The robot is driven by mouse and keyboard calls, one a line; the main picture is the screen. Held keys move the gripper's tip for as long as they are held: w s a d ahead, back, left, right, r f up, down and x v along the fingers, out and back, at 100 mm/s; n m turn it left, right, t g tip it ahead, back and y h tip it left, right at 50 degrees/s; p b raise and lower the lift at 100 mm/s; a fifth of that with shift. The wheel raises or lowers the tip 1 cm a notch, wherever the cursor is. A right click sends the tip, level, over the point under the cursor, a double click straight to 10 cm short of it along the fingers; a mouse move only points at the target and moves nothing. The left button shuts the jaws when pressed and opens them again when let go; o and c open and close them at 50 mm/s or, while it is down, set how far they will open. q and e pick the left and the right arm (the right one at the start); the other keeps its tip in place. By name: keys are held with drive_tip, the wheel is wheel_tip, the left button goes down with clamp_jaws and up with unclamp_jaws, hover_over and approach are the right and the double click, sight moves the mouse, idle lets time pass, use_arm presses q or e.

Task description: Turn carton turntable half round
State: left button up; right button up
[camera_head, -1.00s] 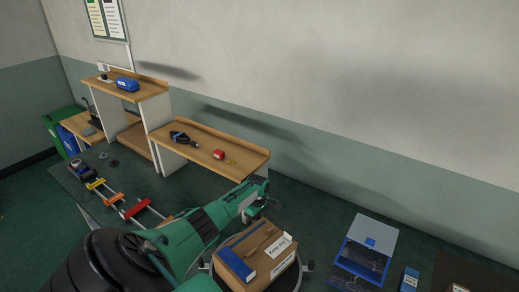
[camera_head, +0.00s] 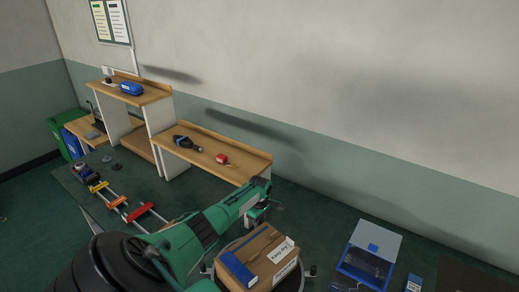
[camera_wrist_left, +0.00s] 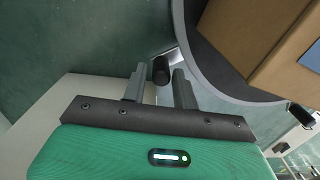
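The brown carton (camera_head: 262,240) with a blue strip and white labels sits on the round dark turntable (camera_head: 304,282); the picture's lower edge cuts it off. The carton also shows at the upper right of the left wrist view (camera_wrist_left: 265,30), with the turntable's curved rim (camera_wrist_left: 203,62) beside it. My left gripper (camera_head: 256,216) is at the turntable's far side. In the left wrist view its two fingers (camera_wrist_left: 159,88) are apart, with a black upright peg (camera_wrist_left: 161,70) of the turntable between their tips. Gaps show on both sides of the peg. My right gripper is not in view.
A blue box with an open lid (camera_head: 372,250) stands right of the turntable. Wooden shelves (camera_head: 205,150) with small items stand behind. Bare green bench lies between the shelf and the blue box.

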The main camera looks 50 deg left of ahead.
use_arm(q)
wheel_tip(320, 180, up, 12)
drive_tip(key=b, duration=0.1)
drive_tip(key=shift+r+b, duration=0.2)
drive_tip(key=shift+b, duration=0.1)
